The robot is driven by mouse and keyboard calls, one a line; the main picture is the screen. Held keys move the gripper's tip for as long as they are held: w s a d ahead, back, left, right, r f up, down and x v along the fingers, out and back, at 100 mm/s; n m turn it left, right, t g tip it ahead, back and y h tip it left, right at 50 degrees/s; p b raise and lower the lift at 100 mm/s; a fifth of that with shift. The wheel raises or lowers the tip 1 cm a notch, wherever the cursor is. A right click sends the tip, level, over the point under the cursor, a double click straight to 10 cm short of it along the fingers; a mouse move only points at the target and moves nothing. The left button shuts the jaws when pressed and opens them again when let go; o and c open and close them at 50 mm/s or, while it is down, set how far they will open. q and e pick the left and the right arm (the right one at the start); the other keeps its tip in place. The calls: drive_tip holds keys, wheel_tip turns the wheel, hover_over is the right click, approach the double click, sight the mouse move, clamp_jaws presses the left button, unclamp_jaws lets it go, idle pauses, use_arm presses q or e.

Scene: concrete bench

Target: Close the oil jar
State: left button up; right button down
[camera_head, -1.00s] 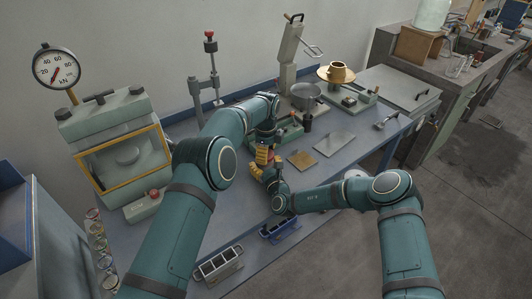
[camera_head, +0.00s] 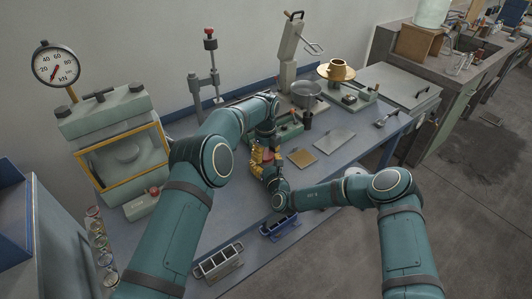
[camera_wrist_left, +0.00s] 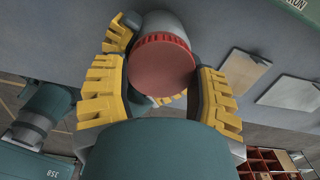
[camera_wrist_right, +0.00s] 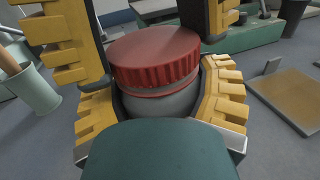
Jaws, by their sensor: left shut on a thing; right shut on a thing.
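The oil jar is a grey round body (camera_wrist_right: 165,103) with a ribbed red lid (camera_wrist_right: 155,58) on top, held off the bench between my two grippers. In the right wrist view, my right gripper (camera_wrist_right: 160,100) is shut around the grey body, just below the lid. My left gripper's (camera_wrist_left: 163,85) yellow fingers stand on either side of the lid, shut on it. The left wrist view shows the lid's flat top (camera_wrist_left: 161,65) with the grey body (camera_wrist_left: 166,24) beyond it. A thin red band shows under the lid's rim; how tightly it sits is unclear. The head view mostly hides the jar.
A brown plate (camera_head: 303,157) and a grey plate (camera_head: 334,140) lie right of the grippers. A blue mould (camera_head: 279,226) and a grey mould (camera_head: 218,262) lie near the front edge. A press (camera_head: 122,140) stands at left; a pot (camera_head: 306,95) stands behind.

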use_arm(q)
drive_tip(key=m, duration=0.5)
drive_tip(key=shift+a+m, duration=0.1)
drive_tip(key=shift+m, duration=0.3)
drive_tip(key=m, duration=0.5)
drive_tip(key=shift+a+m, duration=0.1)
drive_tip(key=shift+m, duration=0.2)
drive_tip(key=o, duration=0.7)
drive_tip(key=shift+c, duration=0.2)
drive_tip(key=shift+r, duration=2.25)
drive_tip(key=shift+o, duration=0.3)
